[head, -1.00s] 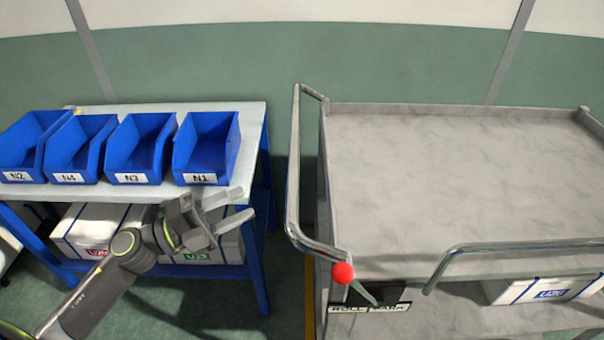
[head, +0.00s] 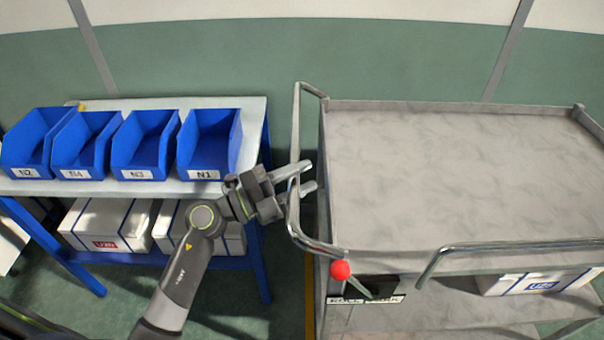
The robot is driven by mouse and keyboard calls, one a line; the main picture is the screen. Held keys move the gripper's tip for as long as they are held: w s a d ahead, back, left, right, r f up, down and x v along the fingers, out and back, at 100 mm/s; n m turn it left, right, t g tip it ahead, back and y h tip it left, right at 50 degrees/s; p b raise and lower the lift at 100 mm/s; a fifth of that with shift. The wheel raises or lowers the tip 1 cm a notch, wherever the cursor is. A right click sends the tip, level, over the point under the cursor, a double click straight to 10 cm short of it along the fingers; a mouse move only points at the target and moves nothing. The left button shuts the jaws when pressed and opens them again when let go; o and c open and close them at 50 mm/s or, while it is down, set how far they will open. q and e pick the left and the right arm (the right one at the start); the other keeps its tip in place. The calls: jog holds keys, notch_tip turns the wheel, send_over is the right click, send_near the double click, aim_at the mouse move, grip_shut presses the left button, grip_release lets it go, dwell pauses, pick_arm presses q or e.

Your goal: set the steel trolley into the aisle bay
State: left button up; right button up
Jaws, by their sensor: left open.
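The steel trolley (head: 450,165) stands on the right, with an empty top tray and a tubular handle (head: 295,150) on its left end. A second rail (head: 520,246) runs along its near side. A lever with a red knob (head: 340,270) sits at its near left corner above a label plate, partly legible as roll and park. My left gripper (head: 303,178) is open, its fingers at the trolley's left handle, one above the other. The handle bar appears to pass between the fingers; contact cannot be told. My right gripper is not in view.
A blue-framed bench (head: 255,115) on the left holds several blue bins (head: 208,145). White boxes (head: 105,222) lie on its lower shelf. Another white box (head: 535,282) lies on the trolley's lower shelf. A yellow floor line (head: 310,300) runs between bench and trolley.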

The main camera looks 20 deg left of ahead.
pick_arm(q)
jog(key=shift+w+d, duration=0.1)
jog(key=shift+d, duration=0.1)
grip_shut()
dwell(0.4)
